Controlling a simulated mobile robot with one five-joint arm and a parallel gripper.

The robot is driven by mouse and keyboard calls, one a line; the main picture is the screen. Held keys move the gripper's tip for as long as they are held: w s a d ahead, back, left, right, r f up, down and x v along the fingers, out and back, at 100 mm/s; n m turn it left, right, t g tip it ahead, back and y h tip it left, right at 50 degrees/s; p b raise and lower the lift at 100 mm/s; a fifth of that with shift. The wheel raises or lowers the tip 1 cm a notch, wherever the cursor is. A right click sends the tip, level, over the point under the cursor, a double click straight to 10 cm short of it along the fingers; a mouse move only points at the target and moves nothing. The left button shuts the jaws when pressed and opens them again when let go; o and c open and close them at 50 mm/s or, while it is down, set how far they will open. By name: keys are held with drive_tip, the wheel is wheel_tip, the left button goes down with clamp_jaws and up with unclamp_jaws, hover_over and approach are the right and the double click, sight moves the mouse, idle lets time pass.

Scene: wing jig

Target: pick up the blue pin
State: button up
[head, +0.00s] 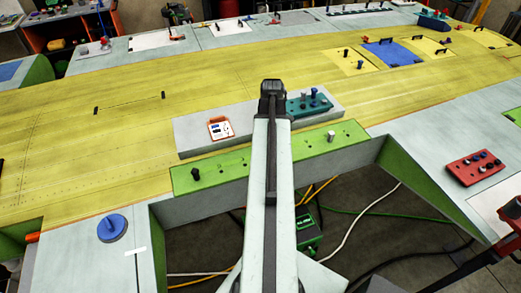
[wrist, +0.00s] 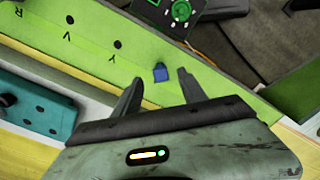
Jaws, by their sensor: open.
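The blue pin (wrist: 160,73) stands on the green strip (wrist: 100,45) in the wrist view. It shows between and slightly beyond the fingertips of my gripper (wrist: 159,78). The fingers are apart, with visible space on both sides of the pin, and nothing is held. I cannot tell the height of the fingertips above the strip. In the head view the green strip (head: 240,163) runs across below the grey block, and my arm covers its middle. The blue pin and the fingers are not visible there.
A teal holder (head: 310,104) with several pins sits on the grey block (head: 190,132); it shows in the wrist view (wrist: 40,115) too. A pale pin (head: 331,136) stands on the strip's right part. A red holder (head: 473,168) is at right. Open floor with cables lies below the strip.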

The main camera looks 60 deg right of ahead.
drive_tip(key=shift+s+f+b, duration=0.1)
drive_tip(key=shift+f+b, duration=0.35)
drive_tip(key=shift+w+f+b, duration=0.25)
drive_tip(key=shift+f+b, duration=0.25)
drive_tip(key=shift+f, duration=0.05)
drive_tip(key=shift+w+f+b, duration=0.25)
drive_tip(key=shift+f+b, duration=0.2)
drive_tip(key=shift+f, duration=0.1)
drive_tip(key=shift+s+r, duration=0.1)
drive_tip(key=shift+s, duration=0.1)
drive_tip(key=f+b, duration=0.5)
drive_tip(key=shift+w+f, duration=0.15)
drive_tip(key=shift+w, duration=0.15)
drive_tip(key=shift+r, duration=0.2)
drive_tip(key=shift+c, duration=0.3)
clamp_jaws()
